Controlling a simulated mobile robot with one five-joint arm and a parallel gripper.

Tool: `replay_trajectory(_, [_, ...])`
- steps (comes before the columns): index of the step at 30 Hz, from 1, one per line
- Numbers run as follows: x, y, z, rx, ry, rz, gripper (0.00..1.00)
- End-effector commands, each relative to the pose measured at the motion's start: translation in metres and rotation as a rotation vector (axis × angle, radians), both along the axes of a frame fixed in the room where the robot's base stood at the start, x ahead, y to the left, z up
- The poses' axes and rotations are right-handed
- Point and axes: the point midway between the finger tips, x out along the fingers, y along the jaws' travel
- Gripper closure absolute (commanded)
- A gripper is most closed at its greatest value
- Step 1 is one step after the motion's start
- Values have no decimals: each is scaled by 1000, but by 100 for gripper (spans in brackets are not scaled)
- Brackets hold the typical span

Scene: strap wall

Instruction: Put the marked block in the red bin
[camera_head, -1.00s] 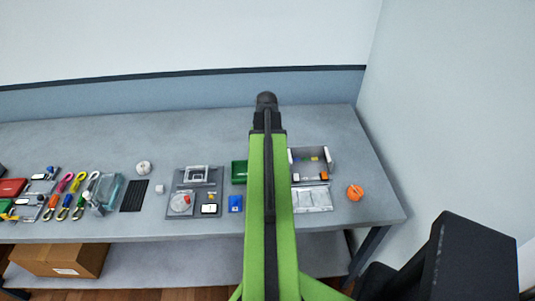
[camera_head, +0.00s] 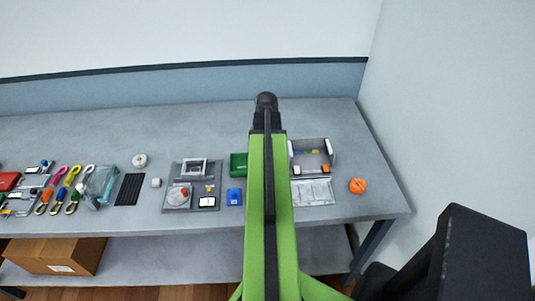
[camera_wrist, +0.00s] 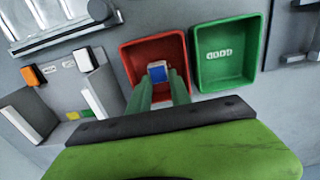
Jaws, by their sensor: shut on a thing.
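In the wrist view my gripper (camera_wrist: 158,86) is shut on a small block (camera_wrist: 158,73) with a pale top face and blue edges. The block appears over the open red bin (camera_wrist: 179,43), between my two green fingers. I cannot tell its height above the bin floor. Any mark on the block is too small to read. In the head view my green arm hides the red bin, the block and my gripper.
The green bin (camera_wrist: 227,83) with a white label stands beside the red bin; it also shows in the head view (camera_head: 239,165). A grey compartment tray (camera_head: 325,145) holds small blocks, including an orange one (camera_wrist: 33,75). An orange round object (camera_head: 357,186) lies near the right edge.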

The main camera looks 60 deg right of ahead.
Motion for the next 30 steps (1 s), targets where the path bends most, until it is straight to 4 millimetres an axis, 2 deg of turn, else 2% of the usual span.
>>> replay_trajectory(20, [0, 1, -4, 0, 0, 1, 100])
replay_trajectory(21, [0, 1, -4, 0, 0, 1, 73])
replay_trajectory(26, [0, 1, -4, 0, 0, 2, 52])
replay_trajectory(30, [0, 1, -4, 0, 0, 2, 50])
